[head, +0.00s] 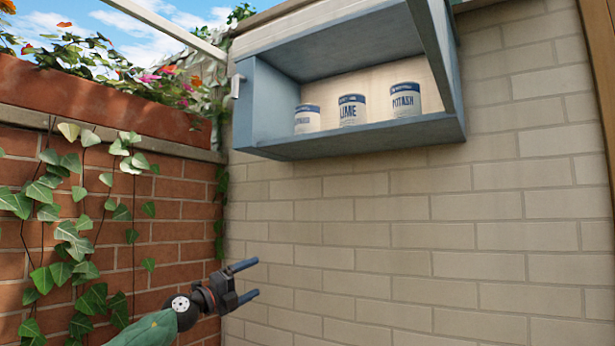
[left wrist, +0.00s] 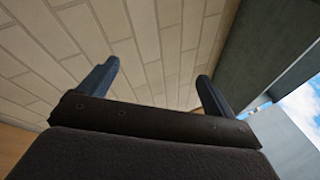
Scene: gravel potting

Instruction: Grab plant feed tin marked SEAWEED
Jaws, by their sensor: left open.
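Three white tins with blue bands stand upright in a row on the floor of a blue wall cabinet in the head view. The left tin (head: 307,119) has a small label that I cannot read surely; it may say SEAWEED. The middle tin (head: 352,110) reads LIME and the right tin (head: 405,100) reads POTASH. My left gripper (head: 257,277) is open and empty, well below the cabinet and left of the tins. Its two fingers also show apart in the left wrist view (left wrist: 158,71), with no tin between them. My right gripper is not in view.
The cabinet (head: 370,136) is open at the front, with a raised door or flap edge crossing its right side. A brick wall (head: 160,215) with hanging ivy (head: 75,240) stands at left. The pale wall (head: 400,240) below the cabinet is bare.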

